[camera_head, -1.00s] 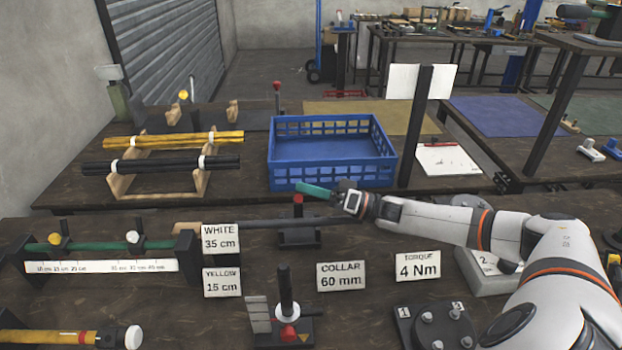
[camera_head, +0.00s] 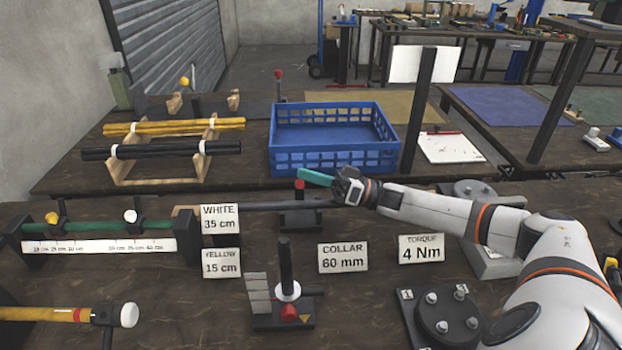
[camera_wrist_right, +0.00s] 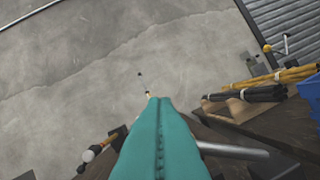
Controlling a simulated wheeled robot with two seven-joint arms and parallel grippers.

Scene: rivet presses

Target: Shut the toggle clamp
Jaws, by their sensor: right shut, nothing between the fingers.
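The toggle clamp (camera_head: 300,214) appears to be the small dark stand with an upright lever and red knob, at mid-table behind the label cards. A grey rod (camera_head: 262,206) runs across at the clamp. My right gripper (camera_head: 302,173), with teal fingers, is shut and empty. Its fingertips show just above the red knob; I cannot tell whether they touch it. In the right wrist view the teal fingers (camera_wrist_right: 160,140) are pressed together, with the grey rod (camera_wrist_right: 232,150) to their right; the knob does not show there. My left gripper is not in view.
A blue crate (camera_head: 335,160) stands behind the clamp. A stand with a dark post, white collar and red knob (camera_head: 284,295) is in front. Label cards (camera_head: 343,257) stand nearby. A rack of black and yellow rods (camera_head: 160,150) is at the back left.

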